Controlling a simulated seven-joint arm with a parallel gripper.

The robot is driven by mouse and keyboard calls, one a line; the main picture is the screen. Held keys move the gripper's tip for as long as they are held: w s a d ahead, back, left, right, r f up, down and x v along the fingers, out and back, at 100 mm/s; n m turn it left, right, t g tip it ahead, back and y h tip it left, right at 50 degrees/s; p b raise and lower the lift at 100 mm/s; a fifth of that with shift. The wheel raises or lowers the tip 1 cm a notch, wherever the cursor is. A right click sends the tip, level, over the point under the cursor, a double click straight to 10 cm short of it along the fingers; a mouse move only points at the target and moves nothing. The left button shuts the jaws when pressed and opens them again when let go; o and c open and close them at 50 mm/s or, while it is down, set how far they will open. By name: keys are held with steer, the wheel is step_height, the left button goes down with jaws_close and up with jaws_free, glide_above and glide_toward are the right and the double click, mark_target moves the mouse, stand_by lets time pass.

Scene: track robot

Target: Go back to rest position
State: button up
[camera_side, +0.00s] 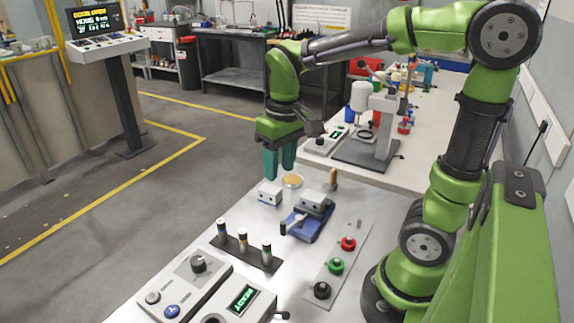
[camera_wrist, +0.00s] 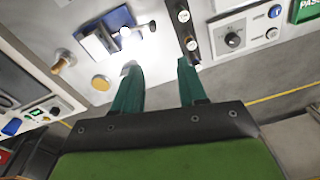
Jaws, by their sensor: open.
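My gripper (camera_side: 280,160) hangs above the far-left edge of the light work table (camera_side: 190,285) in the side view. Its two teal fingers point down, apart from the table top and the things on it. In the wrist view my gripper (camera_wrist: 155,72) shows its fingers spread, with nothing held between them. A round tan disc (camera_side: 292,181) and a small white block (camera_side: 269,193) are on the table just below and beside the fingers.
A blue vise-like fixture (camera_side: 308,220), a dark strip with several upright cylinders (camera_side: 243,242), a button plate (camera_side: 337,267) and control boxes (camera_side: 197,264) occupy the table. A press-like stand (camera_side: 370,135) is on the bench behind. A console (camera_side: 105,45) stands left. Floor between is open.

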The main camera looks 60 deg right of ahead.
steer(key=s+a+r+m+t+y, duration=0.1)
steer(key=s+a+r+t, duration=0.2)
steer(key=s+a+t, duration=0.2)
steer(key=shift+s+m+t+y, duration=0.3)
steer(key=shift+s+t+y, duration=0.1)
steer(key=shift+s+t, duration=0.3)
